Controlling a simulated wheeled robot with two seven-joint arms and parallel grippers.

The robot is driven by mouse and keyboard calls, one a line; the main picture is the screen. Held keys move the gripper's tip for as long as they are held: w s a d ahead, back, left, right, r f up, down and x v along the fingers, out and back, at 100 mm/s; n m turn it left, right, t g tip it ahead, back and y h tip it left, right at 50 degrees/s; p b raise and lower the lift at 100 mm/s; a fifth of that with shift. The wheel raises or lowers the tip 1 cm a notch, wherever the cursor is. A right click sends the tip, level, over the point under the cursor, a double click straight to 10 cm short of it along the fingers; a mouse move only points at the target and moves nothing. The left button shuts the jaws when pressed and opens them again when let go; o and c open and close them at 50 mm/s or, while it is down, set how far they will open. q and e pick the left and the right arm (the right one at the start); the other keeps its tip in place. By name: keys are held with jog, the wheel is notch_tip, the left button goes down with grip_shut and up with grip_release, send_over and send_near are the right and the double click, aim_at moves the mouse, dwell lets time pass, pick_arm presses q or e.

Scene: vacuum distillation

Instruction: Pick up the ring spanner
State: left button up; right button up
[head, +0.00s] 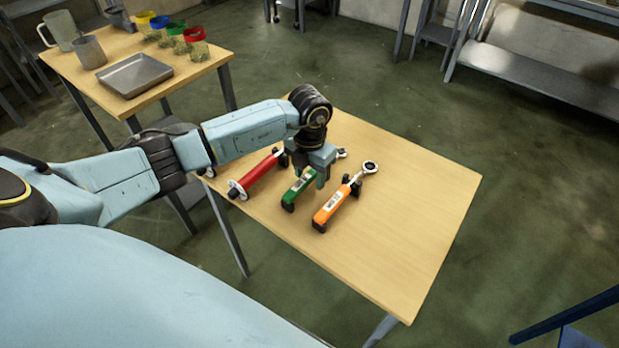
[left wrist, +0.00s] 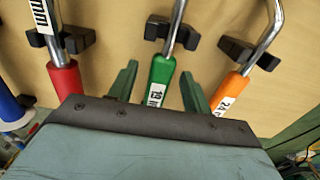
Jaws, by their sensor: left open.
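In the left wrist view, the green handle (left wrist: 161,72) lies between my two fingers, with space on both sides. My right gripper is out of view.
The red-handled tool (head: 262,175) lies left of the green one, close by. The table (head: 420,215) is bare at right and front. A second table at back left holds a metal tray (head: 135,75), jugs and several coloured-rim jars.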

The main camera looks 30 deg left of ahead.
pick_arm(q)
jog(key=shift+f, duration=0.45)
grip_shut()
jog(key=shift+r, duration=0.15)
